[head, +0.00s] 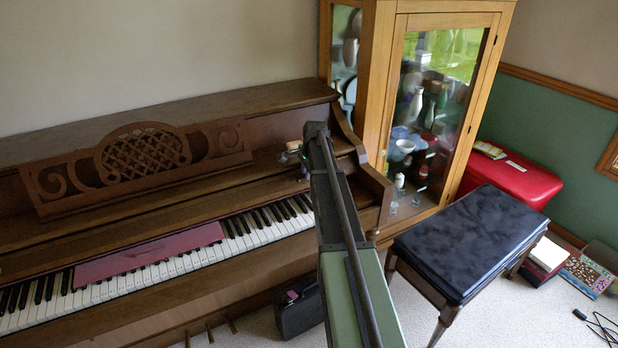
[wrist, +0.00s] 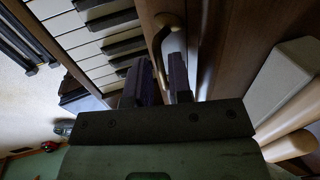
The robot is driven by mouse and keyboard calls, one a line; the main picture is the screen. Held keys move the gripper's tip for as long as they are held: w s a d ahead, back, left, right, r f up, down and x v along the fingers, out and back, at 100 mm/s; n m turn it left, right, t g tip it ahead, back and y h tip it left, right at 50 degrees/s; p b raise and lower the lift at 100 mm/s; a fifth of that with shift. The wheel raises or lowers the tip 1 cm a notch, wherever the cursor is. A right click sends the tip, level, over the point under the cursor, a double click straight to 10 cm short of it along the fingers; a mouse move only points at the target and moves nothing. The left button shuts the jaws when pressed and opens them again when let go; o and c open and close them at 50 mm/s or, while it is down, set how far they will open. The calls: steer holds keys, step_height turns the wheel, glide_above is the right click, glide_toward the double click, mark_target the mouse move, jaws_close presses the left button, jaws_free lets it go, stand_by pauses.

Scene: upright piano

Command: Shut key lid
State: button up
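The piano (head: 230,105) has its keys (head: 265,222) uncovered. A long brown board, apparently the key lid (head: 120,232), stands back behind the keys. My gripper is near the right end of the keyboard in the head view, mostly hidden by my arm. In the wrist view, my gripper (wrist: 161,82) has its two dark fingers apart. A curved brass knob or handle (wrist: 168,20) lies just beyond the fingertips, its stem running toward the gap between them. I cannot tell whether the fingers touch it. Keys also show at left in the wrist view (wrist: 75,30).
A dark red strip (head: 150,252) lies across some keys. A glass-fronted wooden cabinet (head: 385,25) stands right of the piano. A black-topped bench (head: 470,240) stands in front of the cabinet, and a black case (head: 299,308) sits on the floor below the keyboard.

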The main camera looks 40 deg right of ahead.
steer(key=shift+c, duration=0.4)
jaws_close()
steer(key=s+t+b, duration=0.1)
steer(key=s, duration=0.1)
steer(key=s+a+f+t+b, duration=0.1)
steer(key=s, duration=0.2)
steer(key=s+t+b, duration=0.1)
steer(key=s, duration=0.2)
steer(key=shift+s+a+f, duration=0.15)
steer(key=shift+s+f, duration=0.05)
steer(key=shift+f, duration=0.15)
steer(key=s+a+f+t+b, duration=0.1)
steer(key=s+f+t+b, duration=0.3)
steer(key=s+b, duration=0.5)
steer(key=shift+s+a+f+h+b, duration=0.15)
steer(key=shift+s+f+h+b, duration=0.25)
steer(key=shift+s+f, duration=0.6)
steer(key=shift+s+r, duration=0.15)
steer(key=shift+s, duration=0.05)
